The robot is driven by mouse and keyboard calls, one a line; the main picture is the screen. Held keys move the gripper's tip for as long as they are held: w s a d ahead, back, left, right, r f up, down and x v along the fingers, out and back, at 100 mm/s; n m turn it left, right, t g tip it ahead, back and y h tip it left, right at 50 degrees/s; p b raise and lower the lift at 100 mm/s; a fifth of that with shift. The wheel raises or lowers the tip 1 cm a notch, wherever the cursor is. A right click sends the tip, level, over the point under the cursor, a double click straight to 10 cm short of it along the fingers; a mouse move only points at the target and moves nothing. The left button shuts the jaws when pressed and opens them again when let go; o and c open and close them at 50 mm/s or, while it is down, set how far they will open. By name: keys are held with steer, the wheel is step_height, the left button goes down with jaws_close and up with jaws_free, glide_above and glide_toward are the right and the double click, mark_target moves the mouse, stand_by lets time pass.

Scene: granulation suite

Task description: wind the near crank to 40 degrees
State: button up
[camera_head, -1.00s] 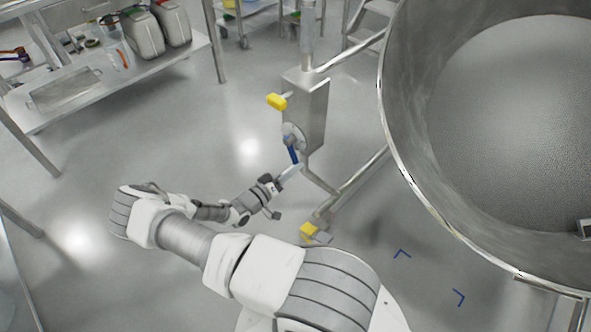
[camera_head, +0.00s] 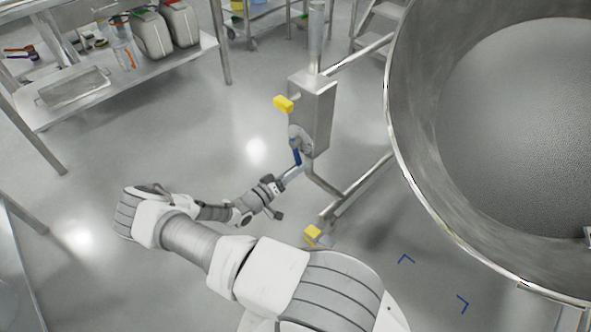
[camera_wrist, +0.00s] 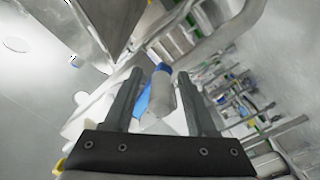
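A steel box (camera_head: 312,112) on a post carries a crank with a round grey hub (camera_head: 300,138) and a blue part (camera_head: 297,157) pointing down. My gripper (camera_head: 291,173) is at the lower end of this crank, left of the post. In the wrist view my two dark fingers (camera_wrist: 158,82) stand apart. A grey rounded handle end (camera_wrist: 162,98) and a blue piece (camera_wrist: 143,100) show between them, with a gap beside the right finger. Contact with either finger cannot be made out. A yellow knob (camera_head: 284,104) sticks out higher on the box.
A large steel bowl (camera_head: 405,165) stands to the right of the post. A yellow block (camera_head: 313,234) is on the stand's foot near my arm. A bench (camera_head: 120,88) with containers is at the upper left. The floor between bench and post is clear.

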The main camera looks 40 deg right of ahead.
steer(key=s+a+p, duration=0.1)
steer(key=a+p, duration=0.2)
steer(key=a, duration=1.4)
steer(key=shift+s+a, duration=0.2)
